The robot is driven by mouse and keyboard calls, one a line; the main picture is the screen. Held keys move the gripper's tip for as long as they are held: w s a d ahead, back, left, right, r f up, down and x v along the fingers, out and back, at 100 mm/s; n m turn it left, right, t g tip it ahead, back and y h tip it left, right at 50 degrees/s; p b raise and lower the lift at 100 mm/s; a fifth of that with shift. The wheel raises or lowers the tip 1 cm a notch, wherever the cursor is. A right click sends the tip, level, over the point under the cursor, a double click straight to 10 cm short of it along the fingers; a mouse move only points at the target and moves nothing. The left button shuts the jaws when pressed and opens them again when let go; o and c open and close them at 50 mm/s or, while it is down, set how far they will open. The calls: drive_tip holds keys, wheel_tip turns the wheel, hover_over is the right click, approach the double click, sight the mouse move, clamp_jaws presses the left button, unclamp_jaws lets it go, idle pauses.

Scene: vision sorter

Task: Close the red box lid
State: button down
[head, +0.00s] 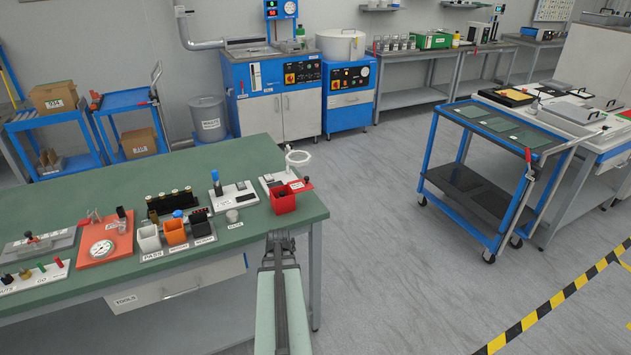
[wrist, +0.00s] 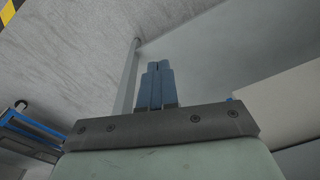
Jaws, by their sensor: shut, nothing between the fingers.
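The red box (head: 284,203) stands on the green bench near its right front corner. It looks open at the top, and a small red piece (head: 308,181) shows just behind its right side; I cannot tell whether that is part of the lid. My gripper (head: 280,236) is at the front edge of the bench, below the box in the head view and apart from it. In the wrist view my gripper's blue fingers (wrist: 157,84) are together and empty, with floor and a bench leg beyond them. The red box is not in the wrist view.
White, orange and black bins (head: 175,233) stand left of the red box. A white device with a ring (head: 298,158) is behind it. The green bench top (head: 268,229) is bare in front of the box. A blue cart (head: 430,160) stands apart at right.

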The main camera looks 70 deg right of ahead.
sight(294, 192)
drive_tip(key=s+d+r+m+t+h, duration=0.1)
drive_tip(key=s+d+r, duration=0.45)
drive_tip(key=r, duration=0.25)
drive_tip(key=s+d+r+m+h, duration=0.2)
drive_tip(key=s+d+r, duration=0.3)
drive_tip(key=d+r, duration=0.25)
drive_tip(key=s+d+r+m+t+h, duration=0.1)
drive_tip(key=s+d+r, duration=0.45)
drive_tip(key=r, duration=0.35)
drive_tip(key=w+d+r+t+h, duration=0.15)
drive_tip(key=d+r, duration=0.25)
drive_tip(key=r, duration=0.5)
drive_tip(key=w+d+f+t+y, duration=0.1)
drive_tip(key=w+d+f, duration=0.1)
drive_tip(key=w+f, duration=0.5)
drive_tip(key=shift+w+d+f, duration=0.25)
drive_tip(key=shift+w+d, duration=0.1)
drive_tip(key=shift+w, duration=1.8)
drive_tip(key=shift+t, duration=0.25)
drive_tip(key=w+a, duration=0.5)
drive_tip(key=shift+w+a, duration=0.2)
drive_tip(key=shift+a, duration=0.05)
